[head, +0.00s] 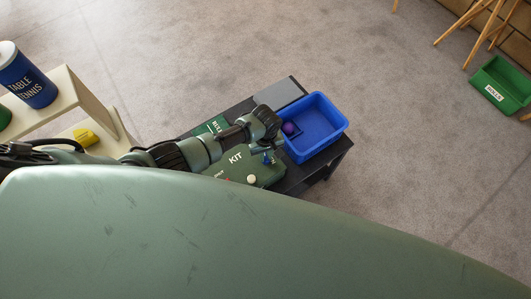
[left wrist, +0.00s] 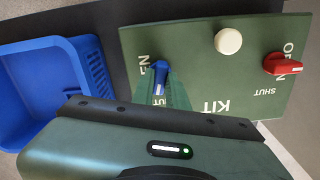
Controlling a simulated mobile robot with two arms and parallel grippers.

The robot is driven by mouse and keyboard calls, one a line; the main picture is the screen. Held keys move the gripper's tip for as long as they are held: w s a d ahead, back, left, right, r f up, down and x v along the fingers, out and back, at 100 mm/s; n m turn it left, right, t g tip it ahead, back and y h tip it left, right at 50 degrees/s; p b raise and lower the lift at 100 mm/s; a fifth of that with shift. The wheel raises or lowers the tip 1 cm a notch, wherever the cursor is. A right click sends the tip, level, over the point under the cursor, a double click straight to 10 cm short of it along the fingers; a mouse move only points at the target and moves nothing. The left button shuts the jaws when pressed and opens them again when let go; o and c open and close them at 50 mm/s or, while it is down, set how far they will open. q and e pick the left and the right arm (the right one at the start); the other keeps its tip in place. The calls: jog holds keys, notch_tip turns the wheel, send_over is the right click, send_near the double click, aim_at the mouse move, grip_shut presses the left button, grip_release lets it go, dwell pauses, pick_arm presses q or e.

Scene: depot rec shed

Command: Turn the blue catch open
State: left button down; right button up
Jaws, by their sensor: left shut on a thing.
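The blue catch (left wrist: 160,68) is on a green panel (left wrist: 205,75) marked KIT. It also shows in the head view as a small blue piece (head: 268,158) on the green panel (head: 235,171). My left gripper (left wrist: 168,90) is shut on the blue catch, with its fingers hiding part of it in the left wrist view. The OPEN and SHUT words beside the catch are partly covered. In the head view, my left gripper (head: 272,147) reaches over the panel from the left. My right gripper is not in view.
A red catch (left wrist: 282,64) and a cream knob (left wrist: 228,41) sit on the same panel. A cream shelf (head: 70,88) is at the left.

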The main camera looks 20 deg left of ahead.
pick_arm(q)
jog(key=m+p, duration=0.1)
jog(key=m, duration=0.2)
jog(key=shift+m, duration=0.3)
jog(key=m, duration=0.3)
jog(key=shift+m, duration=0.3)
jog(key=m, duration=0.3)
jog(key=shift+m+p, duration=0.4)
jog(key=shift+m, duration=1.8)
jog(key=c, duration=1.4)
grip_release()
jog(key=shift+r, duration=0.1)
